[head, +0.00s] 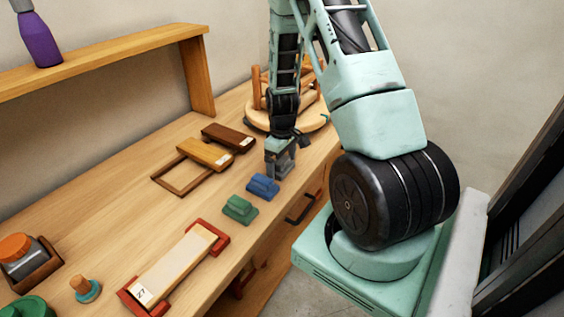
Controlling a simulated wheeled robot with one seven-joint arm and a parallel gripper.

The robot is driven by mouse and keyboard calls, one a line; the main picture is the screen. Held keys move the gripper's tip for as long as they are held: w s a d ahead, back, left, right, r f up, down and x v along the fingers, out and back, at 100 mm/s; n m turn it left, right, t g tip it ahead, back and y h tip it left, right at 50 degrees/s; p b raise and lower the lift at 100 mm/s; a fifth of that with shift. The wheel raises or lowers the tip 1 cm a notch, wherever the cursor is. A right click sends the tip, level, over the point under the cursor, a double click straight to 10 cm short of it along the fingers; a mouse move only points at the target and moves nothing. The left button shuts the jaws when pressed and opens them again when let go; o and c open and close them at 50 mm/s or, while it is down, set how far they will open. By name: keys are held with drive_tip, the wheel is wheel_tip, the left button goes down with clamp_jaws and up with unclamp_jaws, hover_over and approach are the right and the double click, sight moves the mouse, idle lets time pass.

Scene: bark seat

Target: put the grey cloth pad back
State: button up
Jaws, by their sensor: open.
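My gripper (281,163) points down over the front part of the wooden bench, at the far end of a row of small pads. A grey piece, apparently the grey cloth pad (287,165), shows at its fingertips, and the jaws cover most of it. I cannot tell whether the jaws touch it or whether it lies flat on the bench. A blue pad (263,186) lies just nearer on the bench, beside the gripper. A green pad (240,209) lies nearer still in the same row.
A pale sharpening-stone-like block in a red-ended holder (175,268) lies in front. An empty wooden frame (178,179), two wooden-backed blocks (205,153), a round wooden stand (254,118) and a jar in a box (27,258) occupy the bench. A shelf (110,57) runs behind.

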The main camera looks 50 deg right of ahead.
sight(282, 159)
wheel_tip(282, 159, up, 12)
drive_tip(key=b, duration=0.2)
drive_tip(key=w+a+r+n, duration=0.2)
drive_tip(key=a+r, duration=0.1)
drive_tip(key=a, duration=1.1)
drive_tip(key=s+a+r+n, duration=0.1)
drive_tip(key=s+a, duration=0.1)
drive_tip(key=a, duration=0.5)
drive_tip(key=s+a+r+n, duration=0.1)
drive_tip(key=a+r, duration=0.1)
drive_tip(key=a, duration=0.4)
drive_tip(key=s+a+r+n, duration=0.1)
drive_tip(key=s+a+n, duration=0.1)
drive_tip(key=s+a, duration=1.1)
drive_tip(key=s, duration=0.3)
drive_tip(key=shift+a+r+n+y, duration=0.3)
drive_tip(key=shift+a+n, duration=0.05)
drive_tip(key=shift+n, duration=0.05)
